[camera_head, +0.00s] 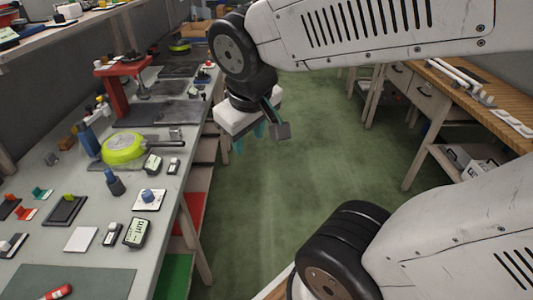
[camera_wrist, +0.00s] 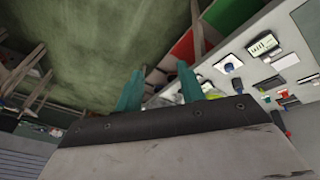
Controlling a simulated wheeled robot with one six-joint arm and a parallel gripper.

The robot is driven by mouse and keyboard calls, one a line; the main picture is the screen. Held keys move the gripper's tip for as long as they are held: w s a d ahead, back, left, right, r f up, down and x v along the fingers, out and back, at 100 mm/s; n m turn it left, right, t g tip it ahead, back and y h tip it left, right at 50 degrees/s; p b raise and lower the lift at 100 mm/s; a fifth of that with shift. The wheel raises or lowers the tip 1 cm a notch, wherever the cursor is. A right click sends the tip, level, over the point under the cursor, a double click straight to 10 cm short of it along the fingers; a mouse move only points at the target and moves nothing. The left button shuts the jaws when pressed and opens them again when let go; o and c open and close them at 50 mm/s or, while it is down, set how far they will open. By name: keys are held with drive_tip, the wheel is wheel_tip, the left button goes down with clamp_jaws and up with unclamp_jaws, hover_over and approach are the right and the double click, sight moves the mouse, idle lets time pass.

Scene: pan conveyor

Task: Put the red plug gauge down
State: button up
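My gripper (camera_head: 252,140) hangs over the green floor, right of the bench edge and well away from the gauge. In the wrist view its two teal fingers (camera_wrist: 160,95) stand apart with nothing held between them. I cannot make out the gauge for sure in the wrist view.
The bench (camera_head: 160,235) carries a yellow-green pan (camera_head: 123,149), a red press (camera_head: 120,85), a white plate with a blue knob (camera_head: 149,199), meters (camera_head: 135,232) and several small parts. The aisle floor (camera_head: 320,150) is clear. A wooden bench (camera_head: 500,95) stands at right.

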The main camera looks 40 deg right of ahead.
drive_tip(key=s+a+r+g+y, duration=0.1)
drive_tip(key=s+a+g+y, duration=0.1)
drive_tip(key=s, duration=0.6)
drive_tip(key=shift+m, duration=0.4)
drive_tip(key=shift+c, duration=0.3)
idle(0.5)
